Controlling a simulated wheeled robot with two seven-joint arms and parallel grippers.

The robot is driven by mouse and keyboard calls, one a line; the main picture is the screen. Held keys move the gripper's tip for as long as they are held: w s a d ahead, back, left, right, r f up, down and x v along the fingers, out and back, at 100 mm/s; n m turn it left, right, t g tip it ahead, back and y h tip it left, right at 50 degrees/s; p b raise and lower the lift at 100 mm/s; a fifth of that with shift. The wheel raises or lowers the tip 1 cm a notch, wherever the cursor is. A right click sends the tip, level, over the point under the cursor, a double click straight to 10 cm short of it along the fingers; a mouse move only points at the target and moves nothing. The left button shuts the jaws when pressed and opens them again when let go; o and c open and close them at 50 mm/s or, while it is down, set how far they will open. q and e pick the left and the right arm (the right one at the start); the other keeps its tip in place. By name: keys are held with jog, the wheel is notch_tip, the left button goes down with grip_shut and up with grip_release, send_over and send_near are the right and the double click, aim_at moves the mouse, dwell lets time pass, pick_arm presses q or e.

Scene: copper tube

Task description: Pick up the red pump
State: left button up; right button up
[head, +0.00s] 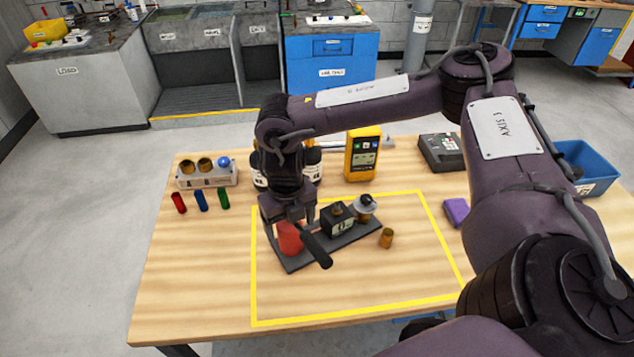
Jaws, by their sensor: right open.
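The red pump (290,238) stands at the left end of a dark base plate (299,262) inside the yellow outline on the table. My right gripper (295,228) is open and right at the pump, with its fingers around or beside the upper part; I cannot tell which. The gripper hides part of the pump. On the same base are a black gauge block (338,222) and a round silver-and-black fitting (364,207). My left gripper is not in view.
A small copper tube (386,238) stands right of the base. A yellow meter (362,155) stands behind. Red, blue and green cylinders lie left near a white rack (207,180). A purple block (456,212) and a blue bin (585,165) are right. The table's front is clear.

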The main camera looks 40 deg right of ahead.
grip_shut()
jog(key=shift+w, duration=0.2)
dwell(0.6)
